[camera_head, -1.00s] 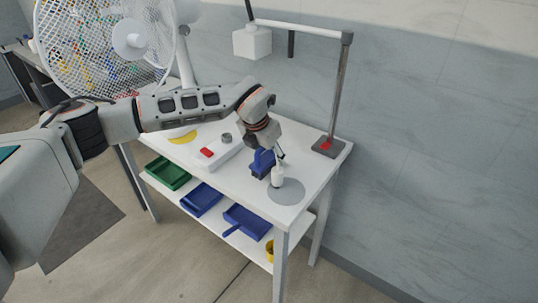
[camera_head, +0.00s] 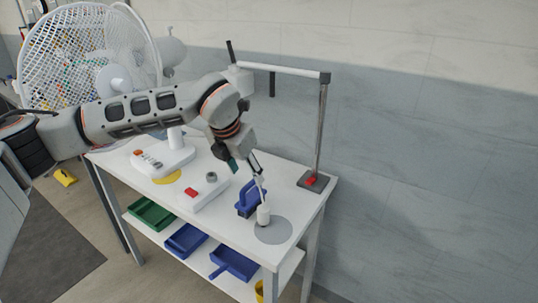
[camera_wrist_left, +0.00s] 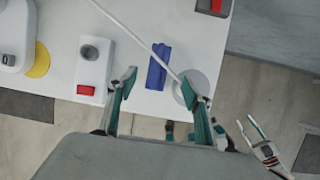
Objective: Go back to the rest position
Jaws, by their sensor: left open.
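My left gripper (camera_head: 243,168) hangs above the white table (camera_head: 225,220), over the blue block-like tool (camera_head: 248,198). In the left wrist view, the left gripper (camera_wrist_left: 160,85) has its teal-lined fingers well apart, with nothing between them. The blue tool (camera_wrist_left: 158,67) lies beyond the fingertips.
A grey lamp post (camera_head: 321,130) rises at the table's right rear. A white fan (camera_head: 95,60) stands at left behind my arm. A white box with a red button (camera_head: 192,193) is on the table. Blue trays (camera_head: 233,264) and a green tray (camera_head: 152,213) lie on the lower shelf.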

